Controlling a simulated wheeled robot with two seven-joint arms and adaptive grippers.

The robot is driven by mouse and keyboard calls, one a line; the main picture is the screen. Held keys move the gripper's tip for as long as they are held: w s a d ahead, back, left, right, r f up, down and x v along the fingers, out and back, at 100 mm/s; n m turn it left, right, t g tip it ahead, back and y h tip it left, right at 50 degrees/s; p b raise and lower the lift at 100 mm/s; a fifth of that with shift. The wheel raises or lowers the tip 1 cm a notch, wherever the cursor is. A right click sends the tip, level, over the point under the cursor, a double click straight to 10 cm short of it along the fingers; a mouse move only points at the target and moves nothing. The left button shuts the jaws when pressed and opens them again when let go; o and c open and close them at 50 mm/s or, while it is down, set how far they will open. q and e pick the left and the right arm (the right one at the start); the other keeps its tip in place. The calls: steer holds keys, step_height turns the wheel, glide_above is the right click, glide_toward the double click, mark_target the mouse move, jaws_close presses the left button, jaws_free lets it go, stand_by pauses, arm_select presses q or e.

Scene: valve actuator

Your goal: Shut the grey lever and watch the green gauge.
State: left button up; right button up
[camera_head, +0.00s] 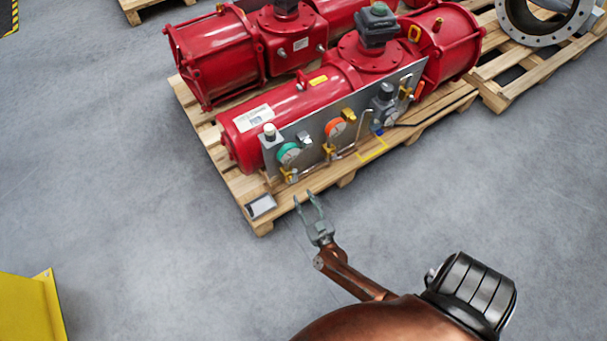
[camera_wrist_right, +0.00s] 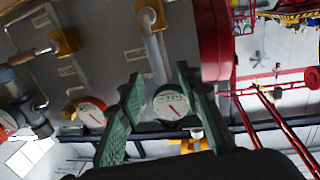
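The green gauge (camera_head: 289,153) sits at the left end of the grey panel (camera_head: 310,133) on the front red actuator. My right gripper (camera_head: 309,198) is open and empty, in front of and below the panel, apart from it. In the right wrist view the gauge dial (camera_wrist_right: 171,106) shows between the two spread fingers (camera_wrist_right: 159,75), with a dark needle; its reading is too small to tell. A silver-grey bar (camera_wrist_right: 154,52) runs from a brass fitting towards that dial; I cannot tell whether it is the grey lever or a pipe. My left gripper is not in view.
An orange gauge (camera_head: 335,127) and brass fittings (camera_head: 329,150) share the panel. The red actuators stand on a wooden pallet (camera_head: 232,176), with a small grey plate (camera_head: 261,206) on its near corner. A yellow object (camera_head: 28,305) stands lower left. The grey floor between is clear.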

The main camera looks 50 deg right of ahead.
mark_target(296, 177)
steer(key=w+d, duration=0.1)
steer(key=w, duration=0.2)
steer(key=w+d+m+h+b, duration=0.1)
steer(key=w+d, duration=0.1)
steer(key=w+d+r+h+b, duration=0.1)
steer(key=w, duration=0.2)
steer(key=shift+w+d+r+g, duration=0.1)
steer(key=shift+w+d+g, duration=0.1)
steer(key=shift+w+g, duration=0.15)
steer(key=shift+w+d+r, duration=0.15)
steer(key=shift+w+d, duration=0.1)
steer(key=shift+w, duration=0.3)
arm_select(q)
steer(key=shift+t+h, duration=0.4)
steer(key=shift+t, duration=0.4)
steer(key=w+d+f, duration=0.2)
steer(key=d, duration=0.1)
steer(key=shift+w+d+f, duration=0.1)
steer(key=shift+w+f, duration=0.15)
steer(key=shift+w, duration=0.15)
arm_select(e)
steer(key=shift+r, duration=0.1)
steer(key=shift+c, duration=0.4)
jaws_close()
